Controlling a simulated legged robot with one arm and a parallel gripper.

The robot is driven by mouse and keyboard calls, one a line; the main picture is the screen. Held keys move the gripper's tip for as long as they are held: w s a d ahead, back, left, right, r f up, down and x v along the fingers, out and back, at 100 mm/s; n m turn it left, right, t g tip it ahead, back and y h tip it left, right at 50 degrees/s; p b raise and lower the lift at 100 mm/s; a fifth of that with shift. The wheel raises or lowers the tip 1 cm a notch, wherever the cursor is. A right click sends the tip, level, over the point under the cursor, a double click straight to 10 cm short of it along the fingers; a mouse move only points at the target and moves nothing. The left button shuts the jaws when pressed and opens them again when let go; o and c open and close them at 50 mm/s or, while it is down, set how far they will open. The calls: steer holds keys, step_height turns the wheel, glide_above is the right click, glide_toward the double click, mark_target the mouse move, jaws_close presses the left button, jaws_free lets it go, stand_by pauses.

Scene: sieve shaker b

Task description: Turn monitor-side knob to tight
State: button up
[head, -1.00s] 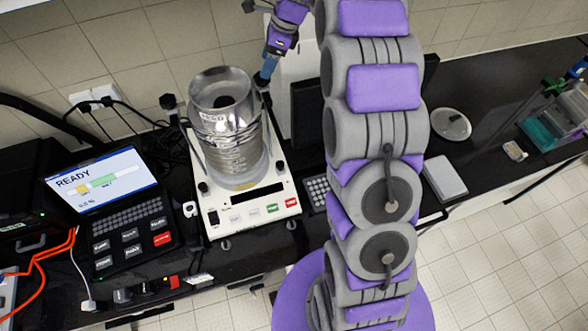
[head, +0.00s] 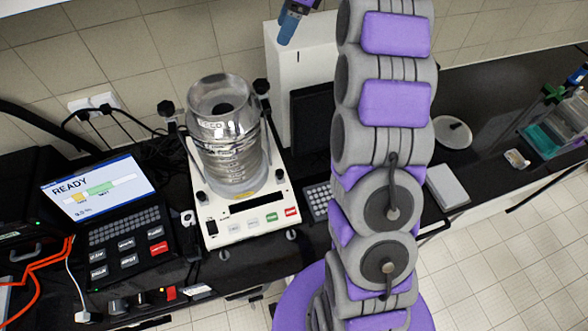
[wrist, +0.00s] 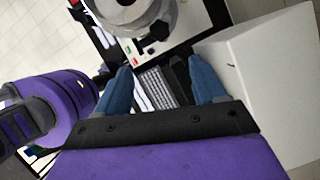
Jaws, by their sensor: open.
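The sieve stack (head: 228,130), a shiny metal column, stands on the cream shaker base (head: 247,222). Two black clamp knobs sit at the tops of its side rods: a right knob (head: 261,87) on the side of the dark monitor (head: 312,122), and a left knob (head: 166,107). My gripper (head: 288,28) is above and right of the right knob, apart from it. In the wrist view my gripper (wrist: 162,86) is open, with nothing between its blue fingers. A black knob (wrist: 158,31) shows beyond the fingertips, beside the stack. Whether the knobs are tight cannot be told.
A white box (head: 295,75) stands behind the dark monitor, close to the right knob, and fills the right of the wrist view. A console with a READY screen (head: 98,186) is at left. A keyboard (head: 319,200) lies right of the shaker.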

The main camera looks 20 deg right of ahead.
steer(key=s+a+f+n+g+h+b, duration=0.1)
steer(key=s+a+f+n+b, duration=0.2)
steer(key=s+f+n+b, duration=0.4)
steer(key=s+a+f+n+g+h+b, duration=0.1)
steer(key=s+a+f+n+b, duration=0.3)
steer(key=s+f, duration=1)
steer(key=s+n+b, duration=0.3)
steer(key=s+b, duration=0.2)
steer(key=s, duration=0.1)
steer(key=shift+f, duration=0.15)
steer(key=shift+w, duration=0.1)
